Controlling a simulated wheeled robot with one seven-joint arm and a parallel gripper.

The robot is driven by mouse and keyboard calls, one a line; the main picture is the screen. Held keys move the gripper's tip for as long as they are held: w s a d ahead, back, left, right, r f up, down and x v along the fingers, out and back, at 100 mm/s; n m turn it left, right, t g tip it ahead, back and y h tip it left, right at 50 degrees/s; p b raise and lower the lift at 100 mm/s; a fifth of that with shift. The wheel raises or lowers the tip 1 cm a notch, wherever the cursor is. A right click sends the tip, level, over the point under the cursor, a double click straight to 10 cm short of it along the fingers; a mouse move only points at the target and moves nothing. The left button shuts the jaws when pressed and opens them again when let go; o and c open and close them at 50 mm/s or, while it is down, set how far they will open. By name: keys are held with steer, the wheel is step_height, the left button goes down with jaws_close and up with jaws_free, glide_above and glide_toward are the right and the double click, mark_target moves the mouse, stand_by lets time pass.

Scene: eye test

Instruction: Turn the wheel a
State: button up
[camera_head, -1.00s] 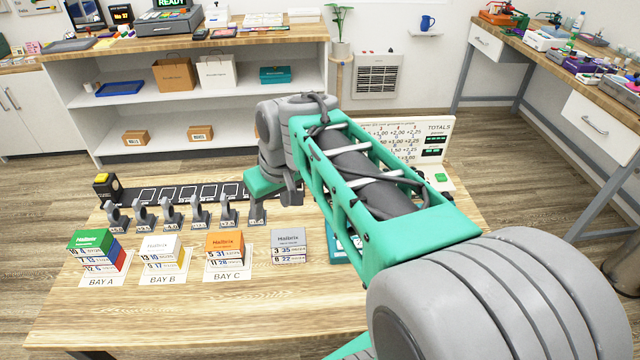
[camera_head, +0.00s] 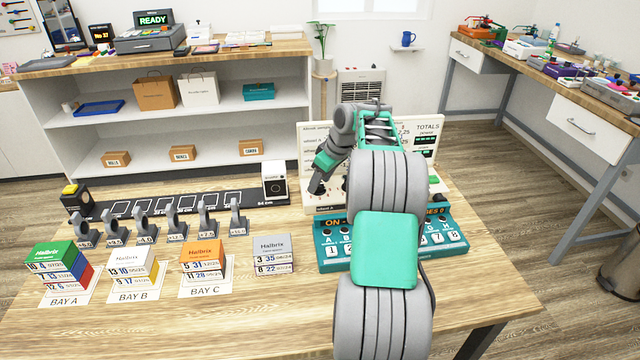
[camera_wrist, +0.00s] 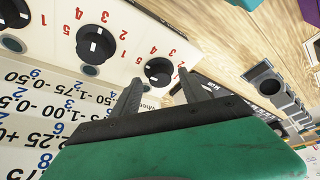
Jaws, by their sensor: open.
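The cream panel (camera_head: 430,148) stands upright on the table, with a "TOTALS" field and a "wheel a" label at its lower left. My gripper (camera_head: 316,188) is at the panel's lower left, where my arm hides part of the panel. In the wrist view, the black round wheel (camera_wrist: 158,71) with a white mark shows just beyond and between my two open fingertips (camera_wrist: 160,78). Red numbers surround it. A label beside it, starting "whe", is partly hidden by a finger. I cannot tell whether the fingers touch the wheel. Another black wheel (camera_wrist: 96,44) is farther left.
A teal keyed console (camera_head: 331,258) stands in front of the panel, partly behind my arm. A white-and-black box (camera_head: 275,182) stands left of my gripper on the dark strip. Several grey stands (camera_head: 176,218) and box stacks (camera_head: 202,262) are farther left. The front table area is clear.

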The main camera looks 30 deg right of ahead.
steer(key=shift+f, duration=0.2)
steer(key=shift+c, duration=0.5)
jaws_close()
